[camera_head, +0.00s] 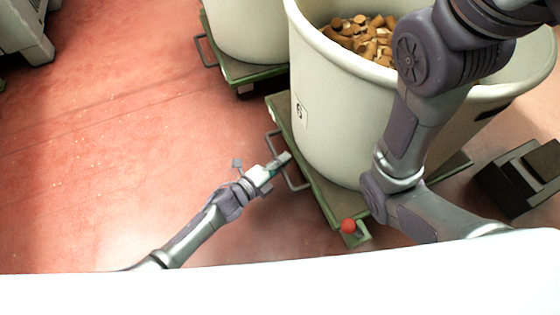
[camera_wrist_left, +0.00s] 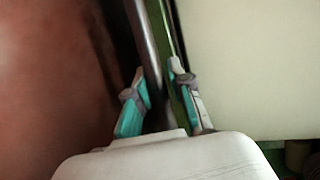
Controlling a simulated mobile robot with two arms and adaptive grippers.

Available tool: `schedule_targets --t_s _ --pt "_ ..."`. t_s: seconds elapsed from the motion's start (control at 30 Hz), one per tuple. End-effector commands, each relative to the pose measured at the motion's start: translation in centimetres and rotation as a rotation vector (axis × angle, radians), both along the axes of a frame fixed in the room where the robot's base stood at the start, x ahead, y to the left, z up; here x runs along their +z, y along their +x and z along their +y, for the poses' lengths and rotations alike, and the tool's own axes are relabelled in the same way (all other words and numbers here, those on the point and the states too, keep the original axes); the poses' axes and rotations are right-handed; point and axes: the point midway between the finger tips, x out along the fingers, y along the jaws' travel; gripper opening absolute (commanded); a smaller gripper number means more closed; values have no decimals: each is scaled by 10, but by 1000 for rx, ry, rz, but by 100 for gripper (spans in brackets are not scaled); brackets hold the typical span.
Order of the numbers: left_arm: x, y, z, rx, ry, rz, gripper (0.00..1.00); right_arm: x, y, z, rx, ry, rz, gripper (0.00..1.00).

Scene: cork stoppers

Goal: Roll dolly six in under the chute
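Dolly six is a green dolly (camera_head: 322,195) under a big cream bin (camera_head: 330,140) whose label seems to read 6. The bin holds cork stoppers (camera_head: 362,38). A grey bar handle (camera_head: 294,184) sticks out from the dolly's left side, and a red knob (camera_head: 348,226) is at its near corner. My left gripper (camera_head: 281,161) is at this handle. In the left wrist view my left gripper (camera_wrist_left: 157,68) has its fingers apart, with the grey handle bar (camera_wrist_left: 148,45) between them; contact is unclear. My right arm crosses the bin; its gripper is out of view. I cannot make out the chute.
A second cream bin (camera_head: 245,25) on a green dolly (camera_head: 240,72) with a handle stands behind, close to dolly six. A dark boxy object (camera_head: 520,180) is on the floor at right. A pale machine (camera_head: 22,30) stands far left. The red floor (camera_head: 110,130) at left is clear.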

Motion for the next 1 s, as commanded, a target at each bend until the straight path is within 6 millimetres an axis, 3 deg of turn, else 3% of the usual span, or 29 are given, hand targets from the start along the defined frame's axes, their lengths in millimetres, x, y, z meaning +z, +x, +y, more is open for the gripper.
schedule_targets --t_s 0.1,0.47,1.0 --pt "0 0 1 0 0 0 41 0 1 0 0 0 2 40" --pt "0 -4 6 0 1 0 41 1 3 -1 0 4 6 40" --pt "17 -68 79 -1 1 1 41 0 1 0 -1 2 2 40"
